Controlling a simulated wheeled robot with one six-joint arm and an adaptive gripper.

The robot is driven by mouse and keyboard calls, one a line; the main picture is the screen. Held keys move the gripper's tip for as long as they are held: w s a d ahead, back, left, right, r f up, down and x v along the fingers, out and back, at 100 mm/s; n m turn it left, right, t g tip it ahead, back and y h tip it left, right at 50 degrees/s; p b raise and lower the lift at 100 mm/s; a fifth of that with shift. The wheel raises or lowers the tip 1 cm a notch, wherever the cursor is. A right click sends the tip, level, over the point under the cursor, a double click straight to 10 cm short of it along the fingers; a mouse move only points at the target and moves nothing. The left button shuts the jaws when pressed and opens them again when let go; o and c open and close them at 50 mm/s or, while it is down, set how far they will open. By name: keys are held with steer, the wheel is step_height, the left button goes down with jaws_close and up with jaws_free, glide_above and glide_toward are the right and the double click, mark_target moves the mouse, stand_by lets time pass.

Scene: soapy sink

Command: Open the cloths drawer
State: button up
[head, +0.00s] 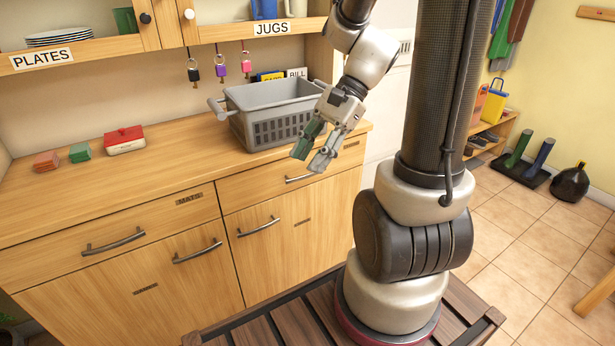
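A wooden sideboard has two top drawers in the head view. The left drawer (150,227) has a label that reads MATS and a dark bar handle (113,241). The right drawer (245,187) appears shut, and its bar handle (298,179) shows just below and left of my gripper. A small label on the right drawer, near its right end, is too small to read, so I cannot confirm it says cloths. My gripper (311,160) points downward in front of the right drawer, fingers apart and empty. It appears clear of the handle, though depth is hard to judge.
A grey basket (270,112) stands on the worktop behind my gripper. Cupboard doors with handles (258,226) are below the drawers. A slatted wooden platform (290,322) lies around my base.

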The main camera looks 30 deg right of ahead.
steer(key=w+d+f+m+t+y, duration=0.1)
steer(key=w+f+m+t+y, duration=0.2)
steer(key=w+f+m+y, duration=0.5)
steer(key=m+t+h, duration=0.8)
steer(key=m+t, duration=0.6)
steer(key=m, duration=1.3)
glide_toward(308, 176)
steer(key=x, duration=1)
steer(key=shift+w+f, duration=0.1)
steer(key=shift+w, duration=0.05)
jaws_close()
